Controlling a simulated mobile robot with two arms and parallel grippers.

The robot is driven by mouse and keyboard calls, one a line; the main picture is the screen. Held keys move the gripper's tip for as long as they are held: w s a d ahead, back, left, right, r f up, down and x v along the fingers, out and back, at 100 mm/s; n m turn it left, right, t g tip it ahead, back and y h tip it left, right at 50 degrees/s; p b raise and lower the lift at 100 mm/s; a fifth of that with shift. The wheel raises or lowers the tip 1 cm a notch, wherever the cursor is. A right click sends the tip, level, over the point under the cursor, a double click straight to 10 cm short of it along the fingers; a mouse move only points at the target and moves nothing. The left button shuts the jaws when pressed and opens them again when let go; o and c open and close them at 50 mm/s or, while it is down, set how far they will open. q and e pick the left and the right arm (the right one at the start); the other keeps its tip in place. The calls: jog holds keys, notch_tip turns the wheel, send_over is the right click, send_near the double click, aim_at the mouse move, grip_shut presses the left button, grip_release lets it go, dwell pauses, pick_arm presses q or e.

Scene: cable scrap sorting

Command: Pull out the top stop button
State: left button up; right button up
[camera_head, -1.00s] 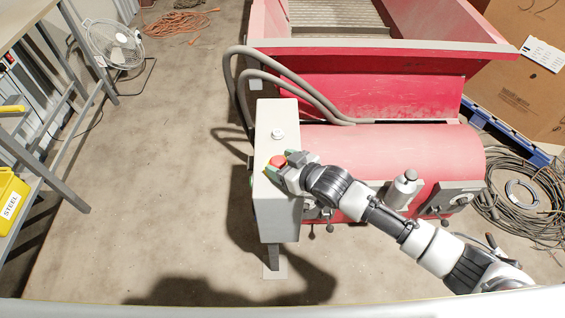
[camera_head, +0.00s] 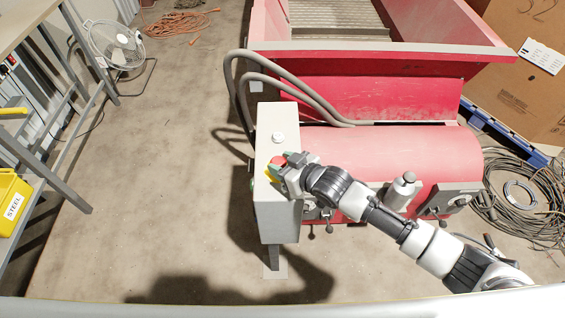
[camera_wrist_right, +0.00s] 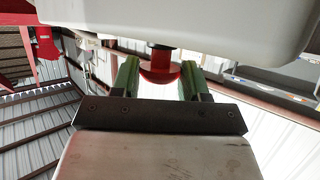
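The red stop button (camera_head: 278,160) is on the top face of the grey control box (camera_head: 277,222). In the right wrist view, the red mushroom head (camera_wrist_right: 160,68) sits between the two green fingers of my right gripper (camera_wrist_right: 160,82), with a dark stem above it running to the grey housing. The fingers flank the head on both sides and appear to touch it. In the head view, my right gripper (camera_head: 279,168) is at the button and partly covers it. A little yellow shows beside the button. My left gripper is not in view.
Grey hoses (camera_head: 235,85) curve from the red machine (camera_head: 400,150). A yellow STEEL bin (camera_head: 12,200) and shelf are at the left. Coiled cable (camera_head: 520,190) lies at the right.

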jog(key=o, duration=0.5)
jog(key=shift+r, duration=0.2)
jog(key=v, duration=1)
jog(key=shift+s+d, duration=0.3)
